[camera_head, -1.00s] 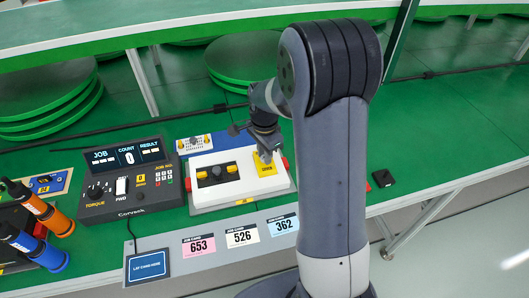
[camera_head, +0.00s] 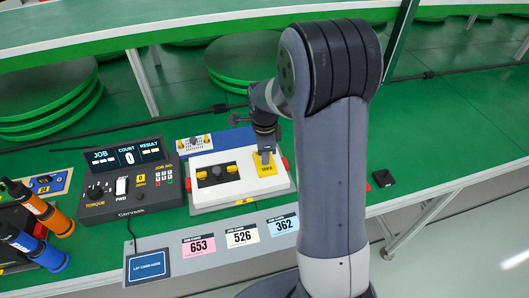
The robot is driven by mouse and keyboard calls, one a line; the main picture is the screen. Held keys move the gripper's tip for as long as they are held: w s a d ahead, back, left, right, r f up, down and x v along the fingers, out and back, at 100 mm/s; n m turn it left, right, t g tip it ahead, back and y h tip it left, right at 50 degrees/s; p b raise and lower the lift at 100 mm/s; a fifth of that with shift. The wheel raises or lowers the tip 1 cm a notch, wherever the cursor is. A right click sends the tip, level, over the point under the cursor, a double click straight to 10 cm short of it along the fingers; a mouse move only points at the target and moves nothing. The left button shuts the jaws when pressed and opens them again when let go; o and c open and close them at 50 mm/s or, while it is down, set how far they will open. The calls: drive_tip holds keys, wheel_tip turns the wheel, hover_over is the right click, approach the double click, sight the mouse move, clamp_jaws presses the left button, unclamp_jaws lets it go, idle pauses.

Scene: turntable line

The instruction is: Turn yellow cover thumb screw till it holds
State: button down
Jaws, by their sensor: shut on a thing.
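The yellow cover (camera_head: 265,170) lies on the right part of the white fixture (camera_head: 222,196). My gripper (camera_head: 265,158) points down over the upper part of this cover, with its jaws closed at the spot of the thumb screw. The screw itself is hidden by the jaws and too small to make out. A second piece, black with yellow ends (camera_head: 216,174) and a dark knob in its middle, sits on the left part of the fixture.
A dark controller box (camera_head: 130,185) with job, count and result displays stands left of the fixture; its count reads 0. Orange (camera_head: 52,217) and blue (camera_head: 34,247) drivers lie farther left. Several number cards (camera_head: 242,236) lie in front. A small black block (camera_head: 384,178) is right.

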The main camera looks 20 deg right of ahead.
drive_tip(key=shift+w+r, duration=0.15)
drive_tip(key=shift+r, duration=0.1)
drive_tip(key=c, duration=1.6)
unclamp_jaws()
drive_tip(key=shift+c, duration=0.2)
drive_tip(key=o, duration=0.4)
drive_tip(key=shift+f, duration=0.15)
wheel_tip(320, 180, up, 11)
drive_tip(key=shift+f, duration=0.1)
